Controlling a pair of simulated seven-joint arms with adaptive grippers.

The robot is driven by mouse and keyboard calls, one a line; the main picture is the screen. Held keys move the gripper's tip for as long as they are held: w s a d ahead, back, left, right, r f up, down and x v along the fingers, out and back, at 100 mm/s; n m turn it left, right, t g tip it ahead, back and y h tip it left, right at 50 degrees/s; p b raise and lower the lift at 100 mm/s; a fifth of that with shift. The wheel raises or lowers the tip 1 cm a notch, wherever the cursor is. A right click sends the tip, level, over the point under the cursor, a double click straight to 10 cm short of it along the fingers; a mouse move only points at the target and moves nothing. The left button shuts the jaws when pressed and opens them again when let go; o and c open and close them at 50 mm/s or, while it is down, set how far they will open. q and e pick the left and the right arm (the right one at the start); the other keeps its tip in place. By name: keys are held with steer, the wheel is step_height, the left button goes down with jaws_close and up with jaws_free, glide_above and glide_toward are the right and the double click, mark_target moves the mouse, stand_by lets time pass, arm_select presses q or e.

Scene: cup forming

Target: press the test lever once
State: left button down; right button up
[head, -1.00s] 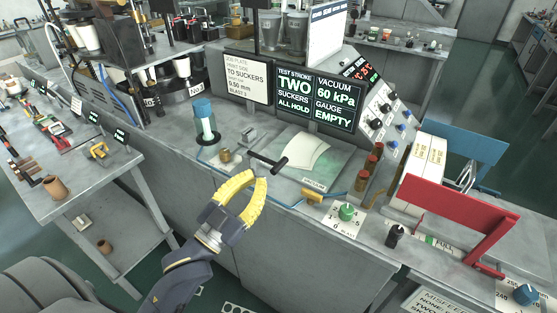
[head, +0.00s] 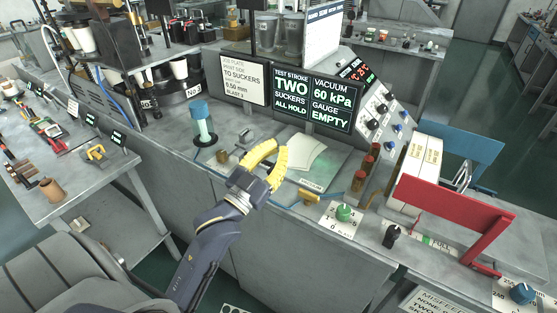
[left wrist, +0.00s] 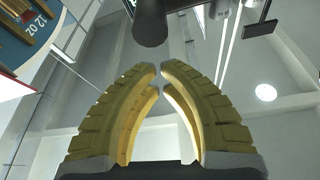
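The test lever has a dark handle on the grey bench. In the head view it is now mostly hidden behind my left gripper (head: 279,150). In the left wrist view a dark rounded handle end (left wrist: 150,25), which looks like the lever's, stands just beyond the fingertips at the top. My left gripper's yellow fingers (left wrist: 160,68) arch together, their tips nearly meeting with nothing between them. I cannot tell whether they touch the lever. The screen (head: 311,98) reads test stroke two suckers all hold, vacuum 60 kPa, gauge empty. My right gripper is not in view.
A blank sheet (head: 306,152) lies on a pale plate just beyond the gripper. A blue-capped cylinder (head: 203,125) stands to the left. Brown-red cylinders (head: 366,168), a green knob (head: 344,212) and a red bracket (head: 455,205) are to the right.

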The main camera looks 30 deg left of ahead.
arm_select(q)
steer(key=f, duration=0.3)
steer(key=shift+a, duration=0.3)
steer(key=shift+s+a+f, duration=0.1)
steer(key=shift+f, duration=0.3)
